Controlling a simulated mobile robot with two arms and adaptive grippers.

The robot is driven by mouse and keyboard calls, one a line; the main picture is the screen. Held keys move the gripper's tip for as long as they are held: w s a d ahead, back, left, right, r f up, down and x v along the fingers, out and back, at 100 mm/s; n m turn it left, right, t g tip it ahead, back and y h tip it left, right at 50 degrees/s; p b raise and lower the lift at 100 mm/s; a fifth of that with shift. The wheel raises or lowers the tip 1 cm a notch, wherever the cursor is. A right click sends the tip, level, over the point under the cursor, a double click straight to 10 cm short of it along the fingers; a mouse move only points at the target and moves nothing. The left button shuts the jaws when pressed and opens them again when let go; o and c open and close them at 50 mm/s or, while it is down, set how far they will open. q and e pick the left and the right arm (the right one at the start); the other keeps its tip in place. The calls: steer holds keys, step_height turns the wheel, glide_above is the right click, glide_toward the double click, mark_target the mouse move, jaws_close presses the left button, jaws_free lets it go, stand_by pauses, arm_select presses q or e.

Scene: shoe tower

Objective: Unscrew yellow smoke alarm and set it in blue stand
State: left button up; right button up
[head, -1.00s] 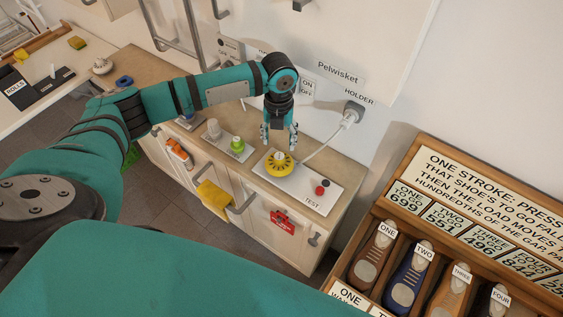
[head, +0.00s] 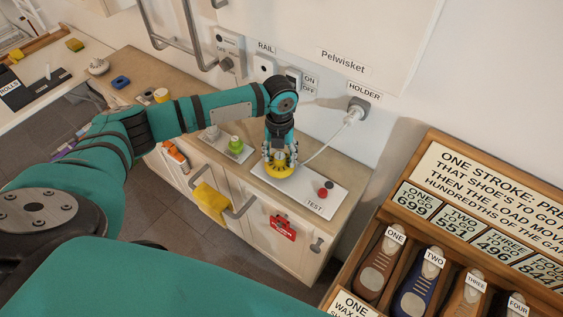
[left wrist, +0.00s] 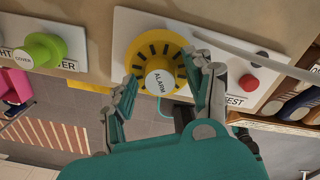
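The yellow smoke alarm (head: 276,171) sits on a white panel (head: 297,188) on the wooden counter. In the left wrist view the alarm (left wrist: 158,62) is round with dark slots and a white centre labelled ALARM. My left gripper (head: 279,158) points down over it. Its two fingers (left wrist: 170,88) straddle the alarm, one at each side and close to its rim; firm contact cannot be told. The fingers are spread as wide as before. A small blue ring-shaped piece (head: 121,82), possibly the blue stand, lies far left on the counter. My right gripper is not in view.
A green knob (head: 236,144) stands left of the alarm. A red button (head: 322,192) sits to its right. A white cable runs up from the panel to a wall plug (head: 357,107). A wooden shoe rack (head: 437,134) stands at right.

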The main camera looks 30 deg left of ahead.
arm_select(q)
jaws_close()
steer(key=shift+r+n+p, duration=0.1)
steer(key=shift+n+p, duration=1.1)
steer(key=shift+p, duration=0.05)
steer(key=shift+n+p, duration=1.25)
steer(key=shift+n, duration=0.55)
steer(key=shift+p, duration=0.3)
steer(key=shift+n+p, duration=0.3)
steer(key=shift+n, duration=0.1)
steer(key=shift+n+p, duration=0.9)
steer(key=shift+n, duration=0.2)
steer(key=shift+n+p, duration=0.85)
steer(key=shift+n, duration=0.65)
